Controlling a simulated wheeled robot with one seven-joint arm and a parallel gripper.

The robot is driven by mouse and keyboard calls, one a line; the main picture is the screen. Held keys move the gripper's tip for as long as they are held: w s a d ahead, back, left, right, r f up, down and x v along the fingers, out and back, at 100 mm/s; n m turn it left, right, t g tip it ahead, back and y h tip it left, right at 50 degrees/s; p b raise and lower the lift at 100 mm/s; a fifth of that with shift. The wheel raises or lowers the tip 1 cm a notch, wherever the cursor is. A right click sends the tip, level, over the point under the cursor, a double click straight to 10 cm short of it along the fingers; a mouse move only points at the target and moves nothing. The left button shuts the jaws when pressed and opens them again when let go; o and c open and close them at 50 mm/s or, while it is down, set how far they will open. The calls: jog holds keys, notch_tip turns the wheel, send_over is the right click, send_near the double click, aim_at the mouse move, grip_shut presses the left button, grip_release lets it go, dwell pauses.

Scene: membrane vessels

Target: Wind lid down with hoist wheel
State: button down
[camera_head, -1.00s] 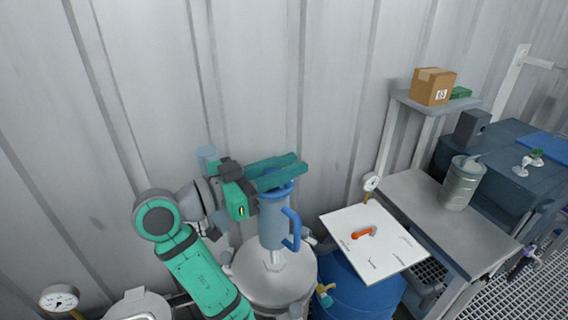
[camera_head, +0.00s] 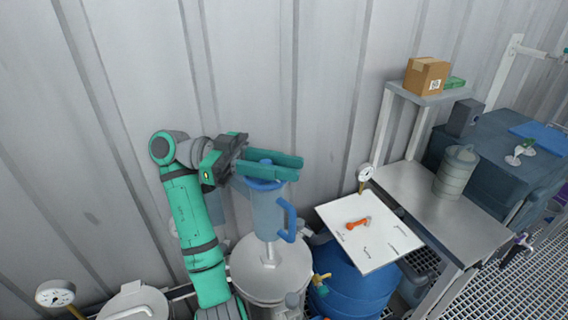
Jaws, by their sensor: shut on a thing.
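My gripper (camera_head: 268,169) is above a round white vessel, with its teal fingers closed around the top of a translucent blue jug (camera_head: 268,212). The jug has a blue lid and a blue side handle. It is upright over the vessel's pale lid (camera_head: 245,268); I cannot tell whether it touches it. A grey upright piece (camera_head: 268,254) shows on the vessel lid under the jug. I cannot make out a hoist wheel; parts of the vessel are hidden behind the jug or cut off by the bottom edge.
A blue drum (camera_head: 350,290) stands right of the vessel, with a white board (camera_head: 385,243) bearing an orange-handled tool (camera_head: 358,224) on it. A metal table (camera_head: 420,205) holds a grey canister (camera_head: 456,172). A corrugated wall is behind.

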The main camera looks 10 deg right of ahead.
jog(key=shift+s+f+m+g+y, duration=0.1)
jog(key=shift+s+m+g+y, duration=0.1)
jog(key=shift+m+g+y, duration=0.5)
jog(key=shift+g, duration=0.5)
jog(key=c, duration=1.5)
grip_release()
jog(key=shift+v, duration=5.4)
jog(key=shift+s+a, duration=0.1)
jog(key=shift+s, duration=0.05)
